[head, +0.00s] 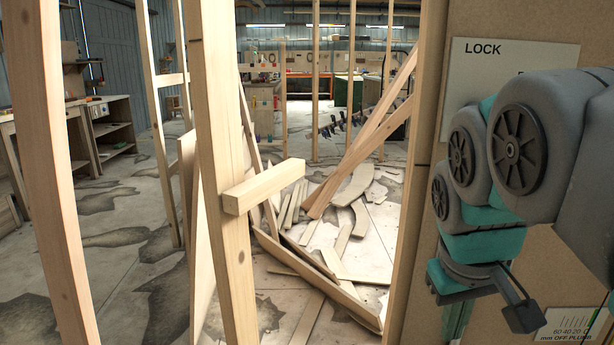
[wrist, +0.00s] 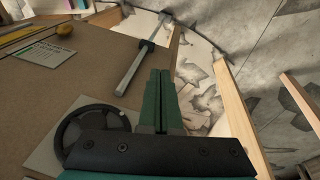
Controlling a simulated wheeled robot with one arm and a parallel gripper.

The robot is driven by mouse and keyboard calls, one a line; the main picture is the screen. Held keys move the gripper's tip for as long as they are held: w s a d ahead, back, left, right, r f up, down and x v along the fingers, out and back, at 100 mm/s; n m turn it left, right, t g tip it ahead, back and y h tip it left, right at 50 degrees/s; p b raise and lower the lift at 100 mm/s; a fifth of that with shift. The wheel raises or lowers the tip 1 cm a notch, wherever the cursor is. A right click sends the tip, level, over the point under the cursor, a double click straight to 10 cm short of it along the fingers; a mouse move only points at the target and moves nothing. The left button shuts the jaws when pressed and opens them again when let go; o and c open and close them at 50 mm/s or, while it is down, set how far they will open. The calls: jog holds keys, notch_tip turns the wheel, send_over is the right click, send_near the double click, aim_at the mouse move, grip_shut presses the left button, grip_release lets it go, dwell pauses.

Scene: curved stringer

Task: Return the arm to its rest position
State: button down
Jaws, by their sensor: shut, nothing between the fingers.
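My arm fills the right side of the head view, grey and teal, bent in front of a brown panel (head: 432,250). My gripper (wrist: 161,78) shows in the wrist view as two teal fingers side by side, closed together with nothing held. They reach out over a brown board surface (wrist: 95,85), close to its edge. In the head view the fingers are partly hidden by the arm's lower end.
A timber post (head: 222,170) with a short crosspiece (head: 264,187) stands left of my arm. Loose boards (head: 340,262) litter the floor beyond. A sign marked LOCK (head: 480,80) is behind my arm. A grey bar (wrist: 136,68) lies near the fingers.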

jog(key=s+a+f+g, duration=0.2)
jog(key=s+f, duration=0.4)
jog(key=f, duration=0.2)
jog(key=s+a+f+m+g+y, duration=0.1)
jog(key=s+a+f+g, duration=0.1)
jog(key=s+f, duration=0.5)
notch_tip(320, 180, down, 3)
jog(key=shift+s+a+r+y, duration=0.2)
jog(key=shift+s+a+y, duration=0.05)
jog(key=shift+s+y, duration=0.05)
